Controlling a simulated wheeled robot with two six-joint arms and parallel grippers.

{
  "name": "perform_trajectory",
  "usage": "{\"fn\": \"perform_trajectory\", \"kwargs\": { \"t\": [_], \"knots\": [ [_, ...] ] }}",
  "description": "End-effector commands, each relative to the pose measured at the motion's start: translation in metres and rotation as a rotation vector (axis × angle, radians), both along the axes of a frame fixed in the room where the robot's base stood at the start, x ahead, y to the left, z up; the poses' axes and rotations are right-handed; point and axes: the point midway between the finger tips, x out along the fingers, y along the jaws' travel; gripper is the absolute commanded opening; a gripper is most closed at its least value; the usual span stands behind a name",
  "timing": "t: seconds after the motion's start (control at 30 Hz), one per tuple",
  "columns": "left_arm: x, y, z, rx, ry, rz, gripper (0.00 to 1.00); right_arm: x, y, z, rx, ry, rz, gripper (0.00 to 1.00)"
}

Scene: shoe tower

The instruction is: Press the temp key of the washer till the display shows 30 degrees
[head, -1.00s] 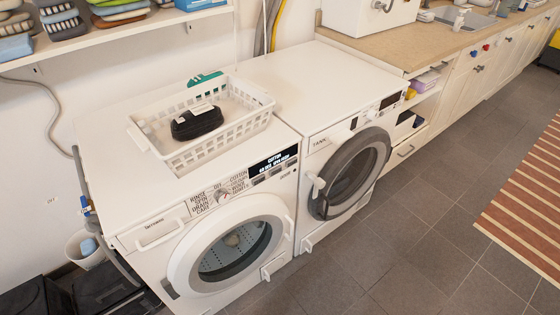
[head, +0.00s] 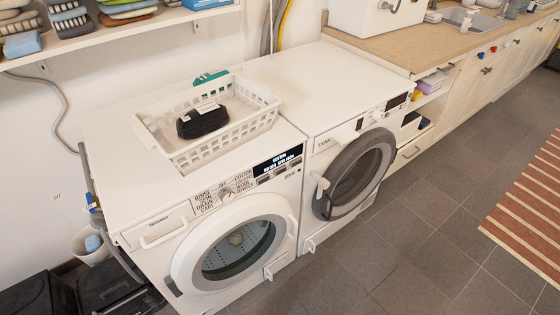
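The washer (head: 150,215) is the left of two white front loaders, with a round glass door (head: 237,250) that looks shut. Its program dial (head: 226,193) sits in the middle of the panel, with printed program names around it. Neither of my grippers is in view.
A white basket (head: 253,122) with a black item (head: 202,121) stands on the washer. A second machine (head: 330,85) with a grey-rimmed door adjoins it on the right. A shelf (head: 120,25) with folded cloths hangs above. The tiled floor (head: 400,235) in front is clear.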

Motion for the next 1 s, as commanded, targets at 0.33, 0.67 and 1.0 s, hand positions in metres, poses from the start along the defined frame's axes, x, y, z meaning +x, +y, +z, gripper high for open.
{"fn": "perform_trajectory", "kwargs": {
  "t": [0.33, 0.67, 1.0],
  "knots": [
    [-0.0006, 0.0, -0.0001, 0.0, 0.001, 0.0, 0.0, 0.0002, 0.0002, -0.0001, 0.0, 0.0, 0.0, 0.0],
    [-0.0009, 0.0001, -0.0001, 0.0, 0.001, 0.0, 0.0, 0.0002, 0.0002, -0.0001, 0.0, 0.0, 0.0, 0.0],
    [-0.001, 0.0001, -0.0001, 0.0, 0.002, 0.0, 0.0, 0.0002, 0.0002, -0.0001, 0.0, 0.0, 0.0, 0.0]
  ]
}}
